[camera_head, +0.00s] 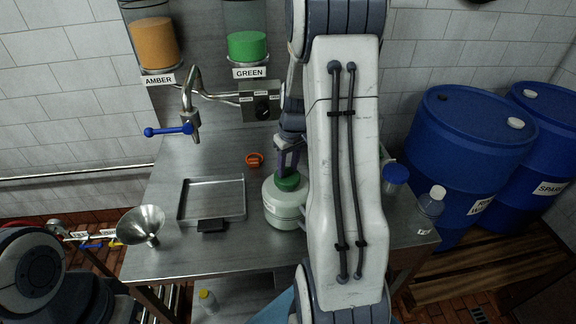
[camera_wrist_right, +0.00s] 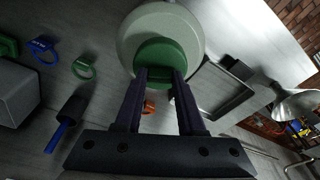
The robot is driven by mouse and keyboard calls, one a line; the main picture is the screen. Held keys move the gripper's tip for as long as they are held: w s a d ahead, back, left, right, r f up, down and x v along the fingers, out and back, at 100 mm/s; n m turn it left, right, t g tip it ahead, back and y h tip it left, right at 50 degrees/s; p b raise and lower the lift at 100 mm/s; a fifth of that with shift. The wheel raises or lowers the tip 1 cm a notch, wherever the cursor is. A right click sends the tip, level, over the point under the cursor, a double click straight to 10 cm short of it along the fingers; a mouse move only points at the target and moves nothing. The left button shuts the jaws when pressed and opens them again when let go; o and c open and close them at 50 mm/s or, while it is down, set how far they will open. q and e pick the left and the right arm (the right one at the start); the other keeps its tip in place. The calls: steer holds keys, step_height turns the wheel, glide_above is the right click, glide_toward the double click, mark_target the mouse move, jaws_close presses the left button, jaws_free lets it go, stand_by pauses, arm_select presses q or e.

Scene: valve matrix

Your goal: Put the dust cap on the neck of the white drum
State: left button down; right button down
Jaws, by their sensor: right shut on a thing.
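The white drum (camera_head: 284,208) stands on the steel table in the middle of the head view. It also shows in the right wrist view (camera_wrist_right: 191,27). A green cap (camera_head: 288,181) is at the top of the drum; it also shows in the right wrist view (camera_wrist_right: 160,58). My right gripper (camera_head: 288,164) is above the drum with its fingers shut on the green cap. The cap's lower edge is hidden, so I cannot tell whether it is seated on the neck. My left gripper is not in view.
A small orange cap (camera_head: 254,160) lies on the table behind the drum. A tray (camera_head: 211,201) and a metal funnel (camera_head: 141,226) are at left. A tap with a blue lever (camera_head: 168,131) stands behind. Blue barrels (camera_head: 468,140) are at right, beyond the table.

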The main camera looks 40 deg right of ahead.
steer(key=shift+f+b, duration=0.3)
steer(key=shift+f, duration=0.2)
steer(key=shift+c, duration=2.2)
jaws_free()
step_height(320, 180, up, 10)
steer(key=s+b, duration=0.1)
steer(key=b, duration=0.1)
steer(key=shift+s+r, duration=0.2)
steer(key=shift+s, duration=0.1)
steer(key=shift+a, duration=0.15)
